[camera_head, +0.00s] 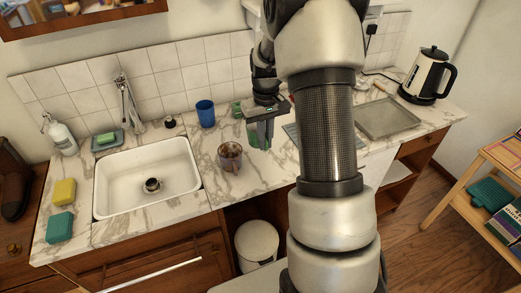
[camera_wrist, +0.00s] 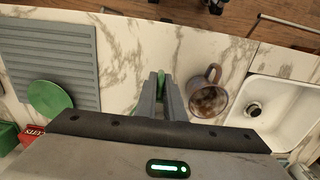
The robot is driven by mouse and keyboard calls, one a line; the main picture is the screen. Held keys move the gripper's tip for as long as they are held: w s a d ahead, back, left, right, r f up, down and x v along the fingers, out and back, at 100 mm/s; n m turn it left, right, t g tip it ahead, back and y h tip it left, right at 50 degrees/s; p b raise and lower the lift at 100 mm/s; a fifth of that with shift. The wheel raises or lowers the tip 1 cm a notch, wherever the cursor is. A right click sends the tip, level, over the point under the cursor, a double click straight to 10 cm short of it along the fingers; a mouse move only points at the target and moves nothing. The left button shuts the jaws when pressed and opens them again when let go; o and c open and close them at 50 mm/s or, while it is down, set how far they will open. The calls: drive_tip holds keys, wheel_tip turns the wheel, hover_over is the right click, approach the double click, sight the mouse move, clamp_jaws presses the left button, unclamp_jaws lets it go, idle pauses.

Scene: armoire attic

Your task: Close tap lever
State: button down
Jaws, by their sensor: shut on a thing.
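The tap (camera_head: 127,100) stands at the back edge of the white sink (camera_head: 106,178) in the head view, with its slim upper part upright near the tiled wall. Its lever is too small to make out clearly. My gripper (camera_head: 264,140) is over the counter, well to the right of the tap. In the wrist view my gripper (camera_wrist: 161,76) has its fingers close together on a narrow green thing (camera_wrist: 161,80), mostly hidden between them. The wrist view shows part of the sink (camera_wrist: 270,92) but not the tap.
A brown mug (camera_head: 229,157) stands between my gripper and the sink. A blue cup (camera_head: 205,113) is behind it. A soap bottle (camera_head: 60,135) and sponges are around the sink's left side. A grey tray (camera_head: 386,118) and kettle (camera_head: 428,75) are at right.

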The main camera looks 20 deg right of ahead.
drive_tip(key=shift+f, duration=2.7)
drive_tip(key=shift+f, duration=0.15)
drive_tip(key=c, duration=1.9)
unclamp_jaws()
drive_tip(key=shift+o, duration=0.2)
